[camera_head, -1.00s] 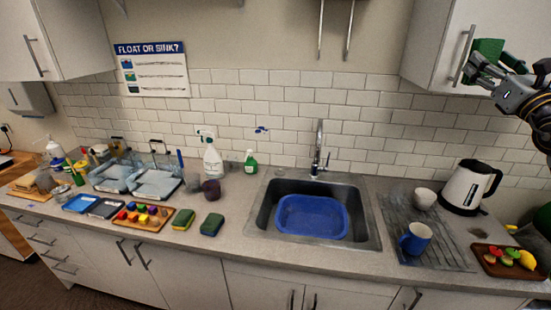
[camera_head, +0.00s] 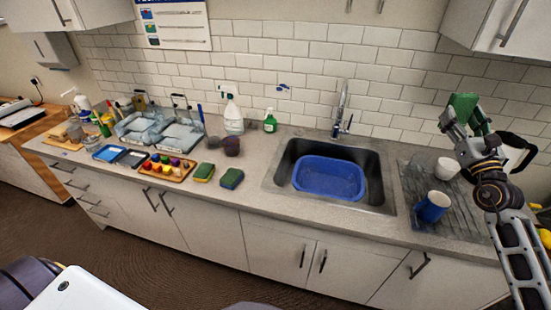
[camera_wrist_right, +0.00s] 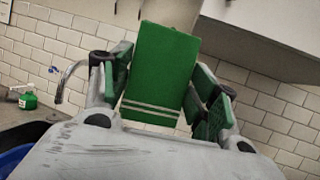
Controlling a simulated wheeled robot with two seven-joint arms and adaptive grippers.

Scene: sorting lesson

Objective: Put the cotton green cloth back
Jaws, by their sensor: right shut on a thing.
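The green cloth (camera_head: 464,104) is held up at the right of the head view, above the drying mat and in front of the tiled wall. In the right wrist view the cloth (camera_wrist_right: 160,68) hangs between the fingers, flat-looking, with pale stripes near its lower edge. My right gripper (camera_head: 466,122) is shut on it. The gripper's green finger pads (camera_wrist_right: 162,85) press from both sides. My left gripper is not in view.
A sink with a blue basin (camera_head: 330,178) is left of my right arm. A blue mug (camera_head: 432,206) and a white bowl (camera_head: 447,167) stand on the grey drying mat (camera_head: 408,180), below the cloth. A kettle is partly hidden behind my arm. A wall cabinet (camera_head: 505,25) hangs above.

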